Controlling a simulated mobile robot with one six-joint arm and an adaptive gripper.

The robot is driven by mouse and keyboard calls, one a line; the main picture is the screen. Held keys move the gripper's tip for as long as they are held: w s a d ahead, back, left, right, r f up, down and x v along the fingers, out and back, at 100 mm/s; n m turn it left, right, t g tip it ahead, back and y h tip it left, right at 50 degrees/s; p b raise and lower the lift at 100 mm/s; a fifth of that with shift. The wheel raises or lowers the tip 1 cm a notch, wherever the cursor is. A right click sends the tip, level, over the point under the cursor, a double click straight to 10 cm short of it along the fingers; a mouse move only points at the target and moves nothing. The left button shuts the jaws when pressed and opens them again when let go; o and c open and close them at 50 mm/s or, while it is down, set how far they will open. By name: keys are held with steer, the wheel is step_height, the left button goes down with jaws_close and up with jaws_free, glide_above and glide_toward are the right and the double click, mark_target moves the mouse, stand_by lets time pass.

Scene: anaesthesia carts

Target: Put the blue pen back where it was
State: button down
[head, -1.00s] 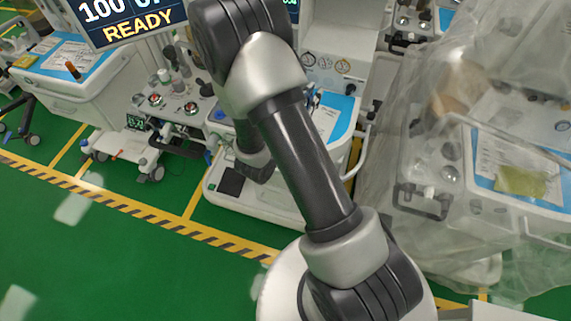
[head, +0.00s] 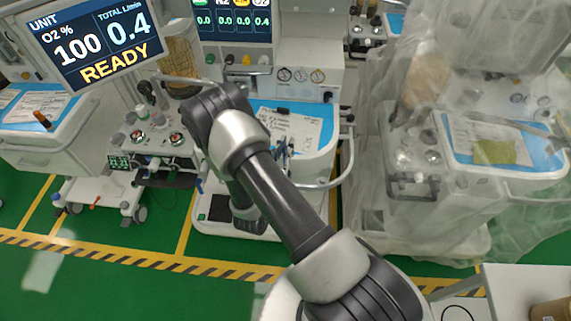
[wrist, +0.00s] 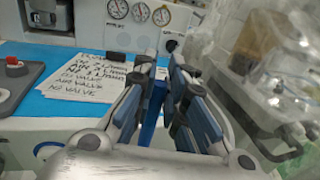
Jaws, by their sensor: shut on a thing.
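The blue pen (wrist: 153,108) is between the fingers of my gripper (wrist: 165,78) in the wrist view, held upright or nearly so. The gripper is shut on it. In the head view my gripper (head: 284,148) is small and partly behind my arm, at the front edge of the middle cart's blue-covered top (head: 318,112). The pen cannot be made out clearly there. In the wrist view, a sheet with handwritten lines (wrist: 92,82) lies on the blue top beyond and left of the fingers.
A grey tray with a red-topped knob (wrist: 15,68) stands at the left in the wrist view. A cart under clear plastic (head: 400,200) stands close on the right. Green floor is open at front left.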

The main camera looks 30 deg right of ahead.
steer(key=shift+f+b, duration=0.8)
steer(key=shift+f, duration=2.45)
steer(key=shift+f, duration=0.2)
steer(key=c, duration=1.6)
jaws_free()
steer(key=shift+c, duration=0.2)
steer(key=shift+r, duration=0.1)
